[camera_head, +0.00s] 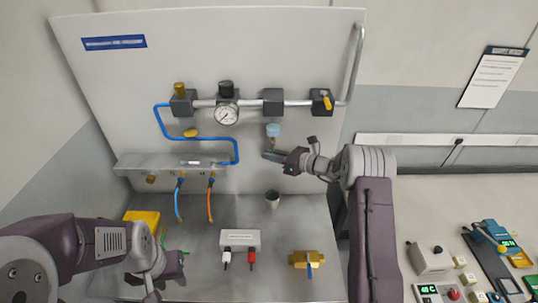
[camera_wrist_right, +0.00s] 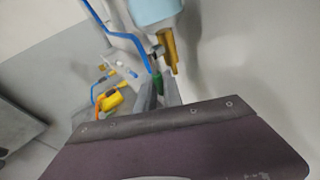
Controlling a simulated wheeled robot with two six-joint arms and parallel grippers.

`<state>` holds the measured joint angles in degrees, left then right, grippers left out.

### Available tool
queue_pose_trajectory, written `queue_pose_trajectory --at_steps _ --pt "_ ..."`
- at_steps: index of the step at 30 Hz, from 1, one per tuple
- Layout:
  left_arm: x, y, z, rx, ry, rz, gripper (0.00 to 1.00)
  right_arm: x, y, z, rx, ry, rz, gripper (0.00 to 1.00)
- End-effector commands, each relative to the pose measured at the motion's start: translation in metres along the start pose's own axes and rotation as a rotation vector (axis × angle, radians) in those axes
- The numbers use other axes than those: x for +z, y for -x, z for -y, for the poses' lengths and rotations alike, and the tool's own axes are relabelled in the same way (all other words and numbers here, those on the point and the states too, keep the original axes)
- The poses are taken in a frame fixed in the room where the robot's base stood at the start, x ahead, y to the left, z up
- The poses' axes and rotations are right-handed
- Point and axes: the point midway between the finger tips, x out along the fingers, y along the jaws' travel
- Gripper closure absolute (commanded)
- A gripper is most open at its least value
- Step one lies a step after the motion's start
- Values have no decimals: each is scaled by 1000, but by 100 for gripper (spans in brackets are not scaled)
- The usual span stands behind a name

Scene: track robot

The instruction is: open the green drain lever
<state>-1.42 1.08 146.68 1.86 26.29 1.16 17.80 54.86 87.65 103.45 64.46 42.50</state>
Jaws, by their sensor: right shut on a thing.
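The green drain lever (camera_wrist_right: 157,82) sits beside the brass drain fitting (camera_wrist_right: 169,50) under a pale blue filter bowl (camera_head: 273,130). In the head view only a small bit of green shows at the right gripper's tips. My right gripper (camera_head: 270,155) reaches in from the right, just below the bowl. In the right wrist view its two fingers (camera_wrist_right: 159,95) are shut on the green lever, one on each side. My left gripper (camera_head: 172,252) is low at the left, above the bench; its fingers are too unclear to judge.
A metal air line with a gauge (camera_head: 227,113) and black blocks runs above. A grey cup (camera_head: 272,199) stands on the bench (camera_head: 200,225) below the right gripper. A yellow bin (camera_head: 143,218), a switch box (camera_head: 240,239) and a brass valve (camera_head: 306,259) are also there.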

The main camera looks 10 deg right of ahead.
Motion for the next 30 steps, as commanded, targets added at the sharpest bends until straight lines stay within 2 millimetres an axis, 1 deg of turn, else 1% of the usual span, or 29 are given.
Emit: queue_pose_trajectory --at_steps 5,6,8,16,19,20,24,27,30 --pt "0 0 0 0 0 0 64 0 0 0 0 2 2 100" --pt "0 0 0 0 0 0 64 0 0 0 0 2 2 83" --pt "0 0 0 0 0 0 64 0 0 0 0 2 2 67" --pt "0 0 0 0 0 0 64 0 0 0 1 1 3 67" --pt "1 -5 0 0 0 0 64 -2 6 1 -1 1 3 67" --pt "1 -8 0 0 0 0 64 -2 10 1 -1 2 3 67" --pt "3 -25 0 0 0 0 64 -4 42 2 -4 2 5 67" --pt "3 -33 1 0 0 0 64 -4 63 2 -3 3 4 67" --pt "4 -37 1 0 0 0 64 -2 80 2 -3 3 3 67"
